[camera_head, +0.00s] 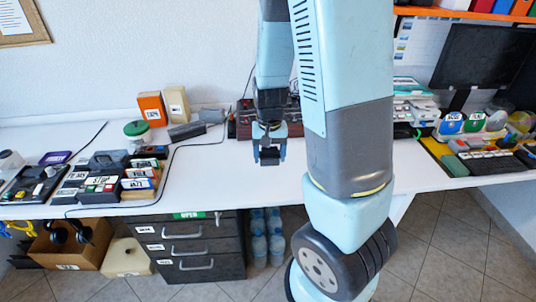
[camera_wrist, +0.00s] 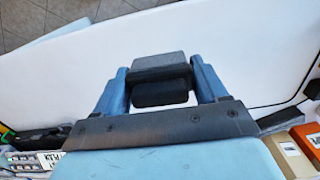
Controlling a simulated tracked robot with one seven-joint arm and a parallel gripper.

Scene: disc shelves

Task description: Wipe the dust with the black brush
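My gripper (camera_head: 269,158) points down over the white table, in front of the dark equipment at the back. In the wrist view its two blue fingers (camera_wrist: 161,84) stand on either side of a dark block with a grey top and a rounded black part, which looks like the black brush (camera_wrist: 160,66). The fingers appear to hold it, and it also shows dark between the fingertips in the head view (camera_head: 269,155). I cannot make out any dust on the table. My arm hides part of the tabletop.
The white table (camera_head: 220,175) is mostly clear in the middle. Orange (camera_head: 152,108) and tan (camera_head: 177,103) boxes stand at the back left, near a green-lidded jar (camera_head: 137,131). Devices crowd the left; a monitor (camera_head: 483,58) and a yellow-edged tray (camera_head: 437,150) are right. A cable crosses the table.

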